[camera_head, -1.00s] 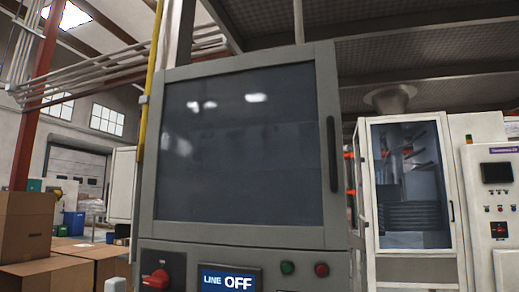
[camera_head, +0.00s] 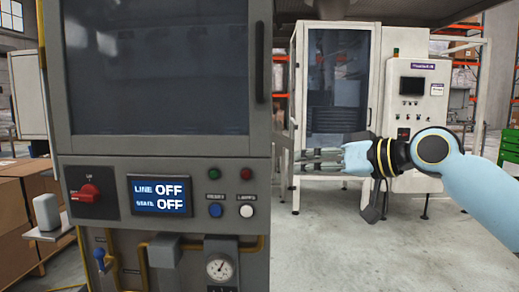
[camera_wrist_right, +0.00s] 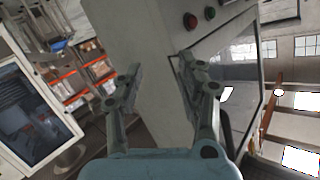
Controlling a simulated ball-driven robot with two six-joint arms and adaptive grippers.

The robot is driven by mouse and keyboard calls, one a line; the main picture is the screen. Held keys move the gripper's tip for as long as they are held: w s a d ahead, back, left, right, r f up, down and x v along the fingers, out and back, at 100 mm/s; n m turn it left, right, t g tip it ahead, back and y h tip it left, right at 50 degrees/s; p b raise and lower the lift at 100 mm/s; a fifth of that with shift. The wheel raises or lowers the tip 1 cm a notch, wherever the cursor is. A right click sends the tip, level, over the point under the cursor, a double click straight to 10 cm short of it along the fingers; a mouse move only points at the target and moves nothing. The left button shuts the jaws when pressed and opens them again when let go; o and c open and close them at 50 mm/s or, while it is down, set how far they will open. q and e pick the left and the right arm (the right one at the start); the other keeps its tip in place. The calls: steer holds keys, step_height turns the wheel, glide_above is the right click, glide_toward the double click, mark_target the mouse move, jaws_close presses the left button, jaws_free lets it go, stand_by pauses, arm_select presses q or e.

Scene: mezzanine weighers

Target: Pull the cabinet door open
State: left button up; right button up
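The grey cabinet's door (camera_head: 158,140) is shut. It has a dark glass pane (camera_head: 150,70) and a black vertical handle (camera_head: 260,60) along its right edge. In the right wrist view the door's glass (camera_wrist_right: 240,62) shows at a slant on the right. My right gripper (camera_head: 302,161) points left, beside the cabinet's right side and lower in the picture than the handle. Its two fingers stand apart and empty in the right wrist view (camera_wrist_right: 158,78), with the cabinet's pale side panel (camera_wrist_right: 150,60) beyond them. My left gripper is not in view.
Below the door are a red rotary switch (camera_head: 88,192), a screen (camera_head: 160,195) reading LINE OFF, STATE OFF, and several buttons. A pressure gauge (camera_head: 220,267) hangs lower. A white glass-fronted cabinet (camera_head: 338,85) stands behind my right gripper. Floor (camera_head: 400,255) at the right is clear.

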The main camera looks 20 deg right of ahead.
steer(key=s+a+r+n+y+p, duration=0.1)
steer(key=s+a+r+n, duration=0.1)
steer(key=r, duration=0.6)
steer(key=s+a+r+n+y, duration=0.2)
steer(key=r, duration=0.7)
steer(key=n+t+p, duration=0.1)
glide_toward(266, 36)
steer(key=s+a+f, duration=0.2)
steer(key=s, duration=0.2)
steer(key=p+x, duration=0.1)
steer(key=x, duration=0.2)
steer(key=p+x, duration=0.1)
steer(key=x, duration=0.2)
steer(key=p+x, duration=0.1)
steer(key=x, duration=0.2)
steer(key=shift+a+r, duration=0.15)
steer(key=shift+r, duration=0.2)
steer(key=shift+x, duration=0.8)
steer(key=shift+f, duration=0.1)
steer(key=shift+c, duration=0.5)
jaws_close()
